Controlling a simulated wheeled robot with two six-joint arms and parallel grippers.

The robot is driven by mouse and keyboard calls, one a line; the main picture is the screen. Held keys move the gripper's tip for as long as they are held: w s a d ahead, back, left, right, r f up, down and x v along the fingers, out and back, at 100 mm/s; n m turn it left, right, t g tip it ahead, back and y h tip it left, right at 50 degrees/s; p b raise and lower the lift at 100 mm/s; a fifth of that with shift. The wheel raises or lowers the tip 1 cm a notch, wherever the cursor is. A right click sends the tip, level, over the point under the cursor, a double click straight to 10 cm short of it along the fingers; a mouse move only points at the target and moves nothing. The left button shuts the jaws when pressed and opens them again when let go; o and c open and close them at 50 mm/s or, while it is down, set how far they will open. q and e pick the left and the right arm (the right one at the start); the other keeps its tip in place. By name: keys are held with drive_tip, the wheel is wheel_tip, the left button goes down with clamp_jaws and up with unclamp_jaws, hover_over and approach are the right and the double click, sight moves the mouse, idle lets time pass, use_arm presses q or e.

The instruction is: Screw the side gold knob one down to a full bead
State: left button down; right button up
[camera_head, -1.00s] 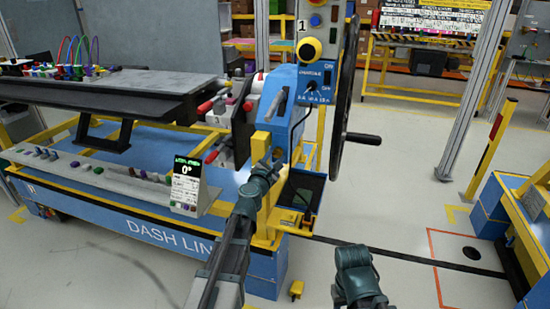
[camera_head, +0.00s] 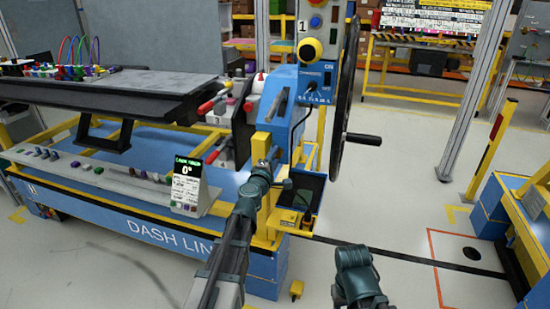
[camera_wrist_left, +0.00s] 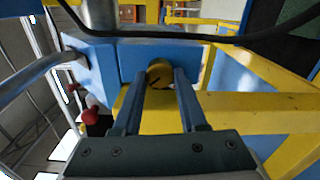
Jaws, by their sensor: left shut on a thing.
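The side gold knob (camera_wrist_left: 159,72) is a small round knob with a dark mark on its face, in the upper middle of the left wrist view. It sits at the blue housing (camera_wrist_left: 100,62), by a yellow bar. The two fingers of my left gripper (camera_wrist_left: 159,86) lie on either side of it and are shut on it. In the head view my left gripper (camera_head: 271,160) reaches the lower side of the blue unit (camera_head: 309,82), and the knob is hidden there. Part of my right arm shows at the bottom, but its gripper does not.
A display (camera_head: 187,181) reading 0° stands left of my left arm. A large black handwheel (camera_head: 342,100) with a handle is on the right of the unit. Red-tipped levers (camera_wrist_left: 89,115) are left of the fingers. A black cable (camera_wrist_left: 235,36) crosses above.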

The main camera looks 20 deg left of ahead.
use_arm(q)
drive_tip(key=shift+d+m, duration=0.1)
drive_tip(key=shift+m, duration=1.8)
drive_tip(key=shift+s, duration=0.1)
drive_tip(key=c, duration=0.7)
unclamp_jaws()
drive_tip(key=shift+c, duration=0.2)
drive_tip(key=shift+s, duration=0.1)
